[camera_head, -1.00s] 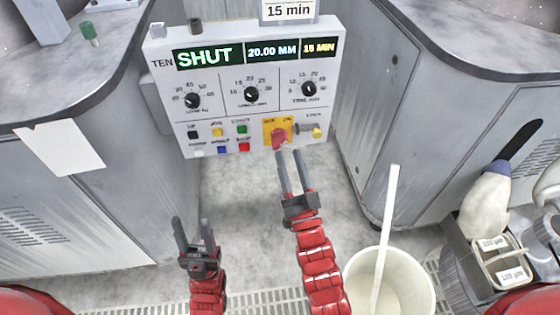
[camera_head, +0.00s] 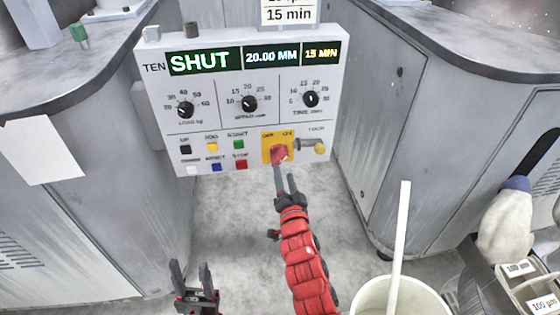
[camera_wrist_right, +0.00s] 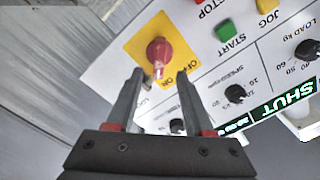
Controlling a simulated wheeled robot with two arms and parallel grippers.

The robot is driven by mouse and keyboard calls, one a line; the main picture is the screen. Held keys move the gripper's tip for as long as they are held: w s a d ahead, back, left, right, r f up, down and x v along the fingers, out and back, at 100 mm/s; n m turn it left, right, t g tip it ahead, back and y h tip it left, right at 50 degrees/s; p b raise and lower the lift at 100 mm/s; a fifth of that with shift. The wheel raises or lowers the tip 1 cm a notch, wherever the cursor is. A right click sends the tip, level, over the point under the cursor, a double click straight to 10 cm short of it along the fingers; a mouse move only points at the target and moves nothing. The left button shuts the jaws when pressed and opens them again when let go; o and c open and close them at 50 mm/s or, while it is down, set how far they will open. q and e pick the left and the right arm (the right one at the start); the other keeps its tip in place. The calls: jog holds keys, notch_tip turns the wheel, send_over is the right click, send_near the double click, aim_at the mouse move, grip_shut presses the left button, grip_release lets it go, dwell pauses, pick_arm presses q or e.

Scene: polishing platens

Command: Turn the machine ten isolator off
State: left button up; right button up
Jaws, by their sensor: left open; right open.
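The machine ten control panel (camera_head: 222,122) faces me, with a display reading SHUT, 20.00 MM and 15 MIN. The isolator is a red rotary knob (camera_head: 279,154) on a yellow plate at the panel's lower right; it also shows in the right wrist view (camera_wrist_right: 158,52). My right gripper (camera_head: 285,182) is open and just below the knob, fingers pointing at it. My left gripper (camera_head: 192,272) is open and empty, low and away from the panel.
Grey cabinets flank the panel. A white bucket (camera_head: 385,298) with a stick stands at lower right, near a tray of boxes (camera_head: 520,285).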

aim_at(281, 162)
jog(key=w, duration=0.4)
jog(key=w+a+b, duration=0.1)
jog(key=w, duration=0.1)
jog(key=shift+w+f, duration=0.1)
jog(key=shift+w+a, duration=0.1)
jog(key=shift+w, duration=0.7)
grip_shut()
